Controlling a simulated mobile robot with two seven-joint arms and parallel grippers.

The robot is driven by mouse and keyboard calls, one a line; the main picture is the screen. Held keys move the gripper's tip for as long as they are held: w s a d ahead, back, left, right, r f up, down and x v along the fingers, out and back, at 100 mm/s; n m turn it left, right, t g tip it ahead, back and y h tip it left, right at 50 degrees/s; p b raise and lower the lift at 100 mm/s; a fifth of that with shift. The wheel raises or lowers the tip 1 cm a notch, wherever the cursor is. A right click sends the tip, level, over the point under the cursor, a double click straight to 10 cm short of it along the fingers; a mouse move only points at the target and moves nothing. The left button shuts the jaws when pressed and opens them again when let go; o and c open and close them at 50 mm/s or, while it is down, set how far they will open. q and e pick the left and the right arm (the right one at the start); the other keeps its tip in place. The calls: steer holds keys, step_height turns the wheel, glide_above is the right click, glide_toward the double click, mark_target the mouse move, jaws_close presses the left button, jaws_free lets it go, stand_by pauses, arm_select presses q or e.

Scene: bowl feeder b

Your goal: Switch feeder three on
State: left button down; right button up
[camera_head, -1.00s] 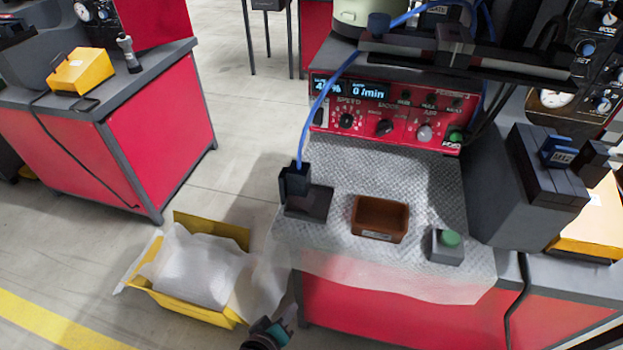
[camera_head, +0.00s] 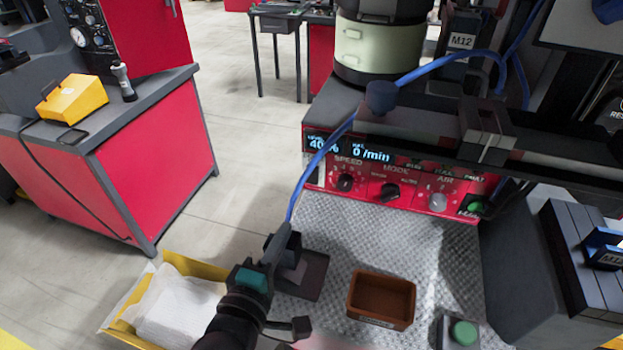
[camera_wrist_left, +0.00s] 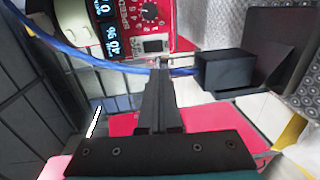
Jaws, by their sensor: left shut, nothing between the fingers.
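The feeder's red control panel (camera_head: 415,195) faces me below the machine head. My left gripper (camera_head: 283,240) is shut and empty, in front of and below the panel's left end, overlapping the black block at the hose end. In the left wrist view, the closed fingertips (camera_wrist_left: 159,68) point toward the panel (camera_wrist_left: 152,12). My right gripper is not visible.
A brown bin (camera_head: 381,298) and a green button box (camera_head: 463,332) stand on the textured plate. A blue hose (camera_head: 320,155) arches down to the black block (camera_wrist_left: 232,70). A dark beam (camera_head: 420,125) crosses above the panel. A yellow crate (camera_head: 130,310) lies left.

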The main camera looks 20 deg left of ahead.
arm_select(q)
steer(key=b, duration=0.2)
glide_toward(311, 182)
steer(key=w, duration=0.6)
steer(key=shift+w+d+f, duration=0.1)
steer(key=shift+w+f, duration=0.3)
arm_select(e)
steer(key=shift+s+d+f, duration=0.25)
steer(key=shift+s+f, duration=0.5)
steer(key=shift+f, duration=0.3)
arm_select(q)
steer(key=shift+w+f+b, duration=0.2)
steer(key=shift+b, duration=0.35)
steer(key=shift+r, duration=0.15)
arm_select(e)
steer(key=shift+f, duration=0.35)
arm_select(q)
steer(key=shift+s, duration=0.1)
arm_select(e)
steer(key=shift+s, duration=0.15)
